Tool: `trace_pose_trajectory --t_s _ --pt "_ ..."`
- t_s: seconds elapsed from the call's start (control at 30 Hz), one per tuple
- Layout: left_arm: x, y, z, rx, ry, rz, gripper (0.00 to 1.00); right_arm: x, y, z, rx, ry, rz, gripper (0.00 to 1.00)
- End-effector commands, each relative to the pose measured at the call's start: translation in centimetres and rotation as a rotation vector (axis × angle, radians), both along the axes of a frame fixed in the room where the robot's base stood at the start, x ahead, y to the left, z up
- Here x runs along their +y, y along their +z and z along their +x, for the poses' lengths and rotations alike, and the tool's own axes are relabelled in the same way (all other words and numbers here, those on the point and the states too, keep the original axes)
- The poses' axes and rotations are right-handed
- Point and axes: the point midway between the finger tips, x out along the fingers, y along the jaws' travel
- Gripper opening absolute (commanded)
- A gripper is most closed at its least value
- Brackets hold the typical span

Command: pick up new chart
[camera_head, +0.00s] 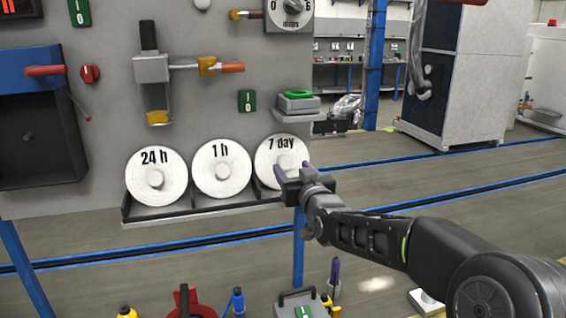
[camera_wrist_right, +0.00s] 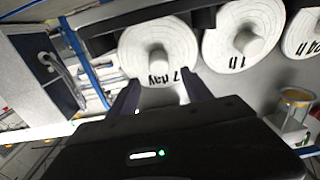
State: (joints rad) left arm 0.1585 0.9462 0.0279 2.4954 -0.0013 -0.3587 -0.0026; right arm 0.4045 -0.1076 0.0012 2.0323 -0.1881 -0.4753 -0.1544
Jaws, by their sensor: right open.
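Three round white charts stand in a row on a dark shelf (camera_head: 205,207) against the grey panel: the "24 h" chart (camera_head: 157,176), the "1 h" chart (camera_head: 221,169) and the "7 day" chart (camera_head: 281,157). Each has a raised hub in its middle. My right gripper (camera_head: 292,168) is open in front of the lower part of the "7 day" chart. In the right wrist view the "7 day" chart (camera_wrist_right: 158,48) lies ahead of the two open fingers (camera_wrist_right: 158,92), with its hub between their lines. The fingers hold nothing. My left gripper is not in view.
A small grey box with a green ring (camera_head: 297,97) sits on a ledge above the "7 day" chart. Several tools stand below.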

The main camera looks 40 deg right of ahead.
Motion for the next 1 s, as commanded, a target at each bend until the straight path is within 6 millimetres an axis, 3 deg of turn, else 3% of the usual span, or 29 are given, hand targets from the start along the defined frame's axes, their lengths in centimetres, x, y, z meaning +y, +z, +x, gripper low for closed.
trace_pose_trajectory --t_s 0.17,0.47,1.0 --pt "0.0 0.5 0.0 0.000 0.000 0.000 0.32 -0.4 0.1 1.1 0.002 0.000 0.001 0.58" --pt "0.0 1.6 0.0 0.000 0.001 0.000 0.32 -1.6 -0.1 4.8 0.002 0.001 0.001 0.58" --pt "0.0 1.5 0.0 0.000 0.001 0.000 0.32 -1.7 -0.1 4.9 0.000 0.000 0.000 0.58"
